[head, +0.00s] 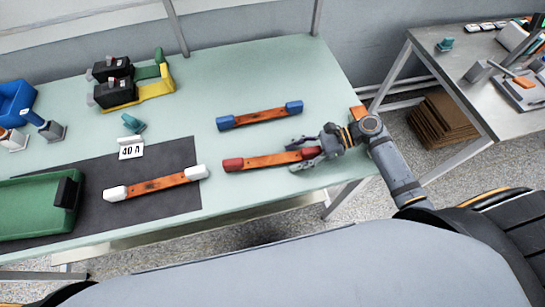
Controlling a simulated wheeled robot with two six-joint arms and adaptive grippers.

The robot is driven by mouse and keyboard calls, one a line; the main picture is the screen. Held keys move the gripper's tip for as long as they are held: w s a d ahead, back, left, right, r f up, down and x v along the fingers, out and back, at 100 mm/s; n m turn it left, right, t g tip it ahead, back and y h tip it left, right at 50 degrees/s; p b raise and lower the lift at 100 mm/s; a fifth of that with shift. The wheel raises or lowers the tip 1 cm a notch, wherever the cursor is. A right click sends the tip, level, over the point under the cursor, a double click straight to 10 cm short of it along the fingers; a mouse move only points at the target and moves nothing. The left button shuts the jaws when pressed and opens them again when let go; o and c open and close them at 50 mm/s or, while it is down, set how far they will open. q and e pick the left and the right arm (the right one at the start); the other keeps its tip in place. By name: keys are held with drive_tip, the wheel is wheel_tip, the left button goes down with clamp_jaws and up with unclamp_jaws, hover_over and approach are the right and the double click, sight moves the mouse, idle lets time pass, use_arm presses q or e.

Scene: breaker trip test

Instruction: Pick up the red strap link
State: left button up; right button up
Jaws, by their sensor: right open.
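The red strap link (262,161) lies flat on the pale green table. It is a copper-orange bar with red end caps, and its right cap is partly covered by my right gripper. My right gripper (299,156) is open, with its fingers at the right end of this link. I cannot tell whether the fingers touch it. A similar link with blue ends (260,117) lies behind it. A link with white ends (156,184) lies to the left on a dark mat. My left gripper is not in view.
A green tray (25,206) sits at the left on the dark mat (180,155). Black devices (115,92) and a blue bin (14,101) are at the back left. A metal bench (475,95) stands apart at right.

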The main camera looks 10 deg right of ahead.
drive_tip(key=shift+d, duration=0.1)
drive_tip(key=shift+c, duration=1.3)
clamp_jaws()
drive_tip(key=shift+r, duration=0.1)
wheel_tip(320, 180, up, 3)
drive_tip(key=s+a+r+p, duration=0.2)
drive_tip(key=s+r+p, duration=0.5)
drive_tip(key=s, duration=0.6)
wheel_tip(320, 180, up, 3)
drive_tip(key=shift+s+a+f, duration=0.2)
drive_tip(key=shift+s+a, duration=0.1)
drive_tip(key=shift+s, duration=0.05)
